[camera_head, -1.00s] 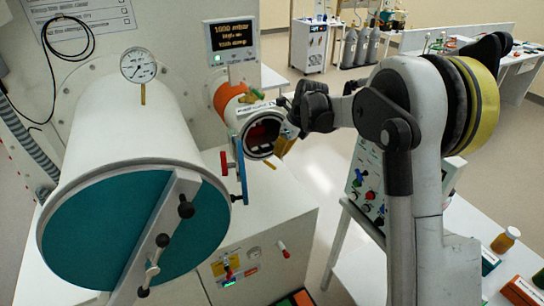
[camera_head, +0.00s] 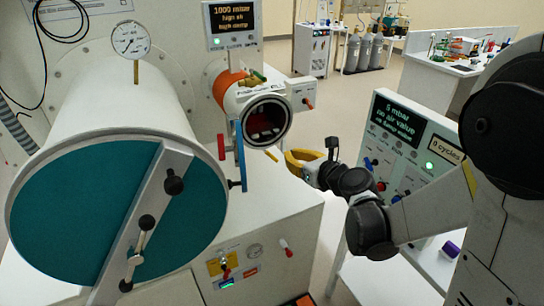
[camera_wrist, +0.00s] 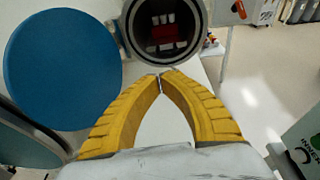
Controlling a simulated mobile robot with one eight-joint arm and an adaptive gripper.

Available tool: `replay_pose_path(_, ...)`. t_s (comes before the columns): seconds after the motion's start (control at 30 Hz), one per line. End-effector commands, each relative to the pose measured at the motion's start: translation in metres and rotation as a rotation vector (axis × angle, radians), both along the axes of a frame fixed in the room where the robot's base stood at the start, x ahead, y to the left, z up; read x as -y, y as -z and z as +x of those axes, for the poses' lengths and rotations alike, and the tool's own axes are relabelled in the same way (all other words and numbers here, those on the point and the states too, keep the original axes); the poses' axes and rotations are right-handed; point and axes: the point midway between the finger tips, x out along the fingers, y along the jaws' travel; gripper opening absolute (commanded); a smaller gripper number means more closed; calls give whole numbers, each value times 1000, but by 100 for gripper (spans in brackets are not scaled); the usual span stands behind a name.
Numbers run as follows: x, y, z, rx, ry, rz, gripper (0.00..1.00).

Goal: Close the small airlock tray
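The small airlock (camera_head: 238,93) is a short white tube with an orange band, and its round mouth is open. Inside the dark mouth I see a red tray-like part (camera_wrist: 165,35) with pale pieces; in the head view it shows dimly (camera_head: 264,130). How far in the tray sits is hard to tell. The airlock's blue round door (camera_wrist: 62,62) is swung open to the left; in the head view it is edge-on (camera_head: 240,155). My gripper (camera_wrist: 160,76) has yellow fingers with tips together and nothing between them. In the head view it is right of and below the mouth (camera_head: 288,163).
The large airlock's teal door (camera_head: 70,220) with its grey bar fills the left. A control panel (camera_head: 400,145) reading 5 mbar stands to the right of my gripper. A small valve box (camera_head: 302,94) sits right of the mouth. Open floor lies behind.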

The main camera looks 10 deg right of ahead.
Motion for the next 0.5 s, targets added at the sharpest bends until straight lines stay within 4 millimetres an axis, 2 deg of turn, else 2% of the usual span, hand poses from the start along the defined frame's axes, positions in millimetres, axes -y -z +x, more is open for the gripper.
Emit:
replay_pose_path(0.07, 3, 2, -5, 20, 23, 18, 0)
replay_pose_path(0.17, 1, 2, 2, 24, 27, 21, 0)
replay_pose_path(0.27, -5, 6, 17, 23, 25, 20, 0)
replay_pose_path(0.5, -24, 19, 64, 22, 23, 19, 0)
